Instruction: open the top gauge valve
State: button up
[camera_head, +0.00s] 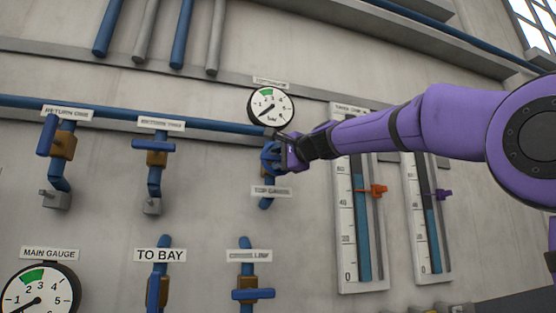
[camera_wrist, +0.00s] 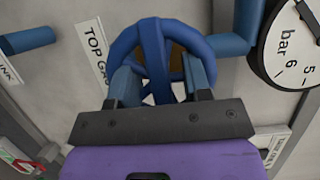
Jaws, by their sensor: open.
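The top gauge valve has a blue round handwheel (camera_head: 267,158) below the round top gauge (camera_head: 271,106). A label reading TOP GAUGE (camera_head: 271,191) sits just under it. My gripper (camera_head: 277,156) is at the handwheel and hides part of it. In the wrist view the spoked handwheel (camera_wrist: 122,44) lies ahead, with a brown body behind it. My gripper (camera_wrist: 161,80) is open there, one finger at each side of the wheel's near part. I cannot tell whether the fingers touch it. The gauge needle points to the low end of its scale.
Two lever valves (camera_head: 60,145) (camera_head: 155,158) are on the left, under the blue pipe (camera_head: 200,122). Lower valves (camera_head: 158,290) (camera_head: 252,294) and a main gauge (camera_head: 38,290) are below. Tube gauges (camera_head: 358,230) with orange and purple markers stand right, behind my arm.

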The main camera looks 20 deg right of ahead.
jog(key=shift+w+a, duration=0.1)
jog(key=shift+c, duration=0.3)
grip_shut()
jog(key=shift+n, duration=0.3)
jog(key=shift+n+g+h, duration=0.3)
jog(key=shift+n+g, duration=0.2)
jog(key=shift+n, duration=0.7)
jog(key=n+g+h, duration=0.1)
jog(key=n, duration=0.2)
jog(key=shift+n+h, duration=0.3)
jog(key=n+h, duration=0.2)
jog(key=n, duration=0.1)
jog(key=shift+g, duration=0.4)
jog(key=shift+f+n+h, duration=0.1)
jog(key=shift+n+h, duration=0.7)
jog(key=shift+n, duration=0.4)
